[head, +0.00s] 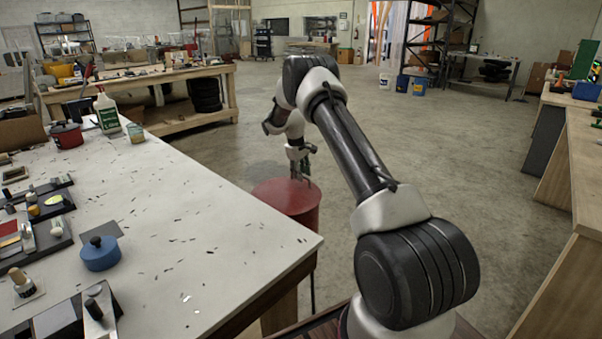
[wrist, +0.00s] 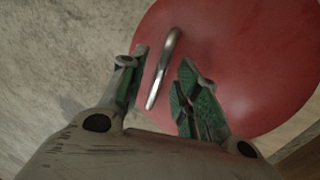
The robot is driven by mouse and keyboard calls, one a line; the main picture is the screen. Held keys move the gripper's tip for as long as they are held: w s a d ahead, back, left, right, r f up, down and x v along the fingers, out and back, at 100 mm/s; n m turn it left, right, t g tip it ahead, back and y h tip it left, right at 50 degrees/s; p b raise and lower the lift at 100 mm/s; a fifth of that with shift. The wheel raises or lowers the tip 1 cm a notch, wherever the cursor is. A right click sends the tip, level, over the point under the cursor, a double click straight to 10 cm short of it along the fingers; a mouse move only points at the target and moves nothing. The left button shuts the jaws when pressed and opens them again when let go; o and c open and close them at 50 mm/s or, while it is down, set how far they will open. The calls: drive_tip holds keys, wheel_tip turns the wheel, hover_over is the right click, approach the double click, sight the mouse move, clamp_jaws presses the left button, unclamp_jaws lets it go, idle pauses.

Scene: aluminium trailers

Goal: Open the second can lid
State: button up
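A large red can (head: 287,196) stands on the floor beyond the table's corner, with a flat red lid (wrist: 225,60) on top. A curved metal handle (wrist: 165,62) rises from the lid near its edge. My gripper (head: 301,168) points down over the lid. In the wrist view my gripper (wrist: 163,75) is open, with one green-padded finger on each side of the handle. The handle appears apart from both pads. How deep it lies between them is hard to tell. In the head view my gripper hides most of the handle.
The white table (head: 185,215) on the left holds a blue round lidded pot (head: 101,255), a small red pot (head: 67,136), a bottle (head: 107,113) and tools. A wooden bench (head: 575,190) stands at right. The concrete floor (head: 400,130) around the can is clear.

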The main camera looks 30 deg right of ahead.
clamp_jaws()
drive_tip(key=shift+r, duration=0.1)
